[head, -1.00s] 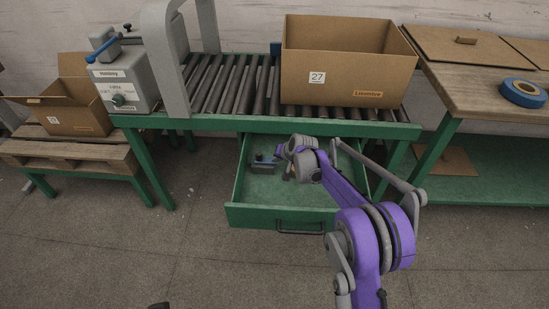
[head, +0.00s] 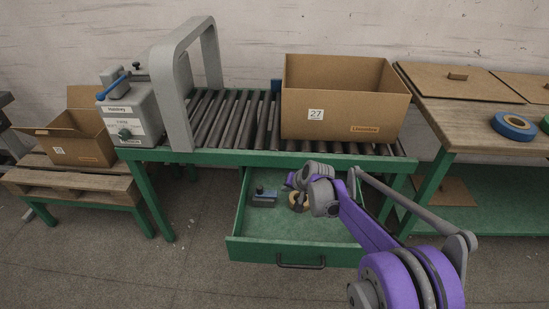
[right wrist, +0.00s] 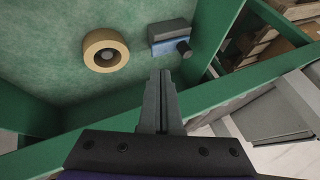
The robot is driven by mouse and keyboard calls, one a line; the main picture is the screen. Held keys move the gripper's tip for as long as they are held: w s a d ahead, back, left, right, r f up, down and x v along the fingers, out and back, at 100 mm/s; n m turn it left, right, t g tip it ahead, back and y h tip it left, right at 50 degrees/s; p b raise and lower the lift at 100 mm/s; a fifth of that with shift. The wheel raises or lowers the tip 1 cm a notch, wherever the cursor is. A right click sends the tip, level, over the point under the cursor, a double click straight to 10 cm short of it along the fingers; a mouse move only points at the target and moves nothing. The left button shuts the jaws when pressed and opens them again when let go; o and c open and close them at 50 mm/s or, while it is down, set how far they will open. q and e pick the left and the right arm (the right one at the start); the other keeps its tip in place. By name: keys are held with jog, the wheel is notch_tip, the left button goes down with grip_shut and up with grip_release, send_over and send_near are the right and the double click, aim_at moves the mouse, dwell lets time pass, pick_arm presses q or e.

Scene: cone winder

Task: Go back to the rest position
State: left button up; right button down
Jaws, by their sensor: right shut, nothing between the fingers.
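My right arm reaches in from the lower right in the head view. My right gripper (head: 297,206) is over the open green drawer (head: 298,250) under the roller conveyor, partly hidden by my wrist. In the right wrist view its fingers (right wrist: 160,78) are together and empty. A tan tape roll (right wrist: 106,51) lies on the drawer floor, apart from the fingers. A grey and blue tool (right wrist: 171,40) lies beyond the fingertips; it also shows in the head view (head: 264,196). My left gripper is not in view.
A large open carton (head: 335,100) stands on the conveyor, above the drawer. A grey machine with an arch (head: 178,105) is to its left. A smaller carton (head: 80,145) is at far left. Floor in front is clear.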

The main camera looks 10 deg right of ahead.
jog(key=s+a+r+n+g+h, duration=0.1)
jog(key=s+r, duration=0.2)
jog(key=s, duration=0.8)
jog(key=s+a+r+n, duration=0.1)
jog(key=s+r+n, duration=0.15)
jog(key=s, duration=0.75)
jog(key=s+d+f+n+g+h, duration=0.1)
jog(key=s+f, duration=0.1)
jog(key=s, duration=0.9)
jog(key=s+d+f+n+g+h, duration=0.1)
jog(key=s+f, duration=0.1)
jog(key=s, duration=0.9)
pick_arm(q)
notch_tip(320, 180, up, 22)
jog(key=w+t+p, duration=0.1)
jog(key=p, duration=1.8)
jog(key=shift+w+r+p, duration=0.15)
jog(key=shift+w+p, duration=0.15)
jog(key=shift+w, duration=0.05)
pick_arm(e)
notch_tip(320, 180, up, 22)
jog(key=w+t, duration=0.1)
jog(key=w, duration=0.1)
jog(key=shift+w+a, duration=0.2)
jog(key=shift+w, duration=0.2)
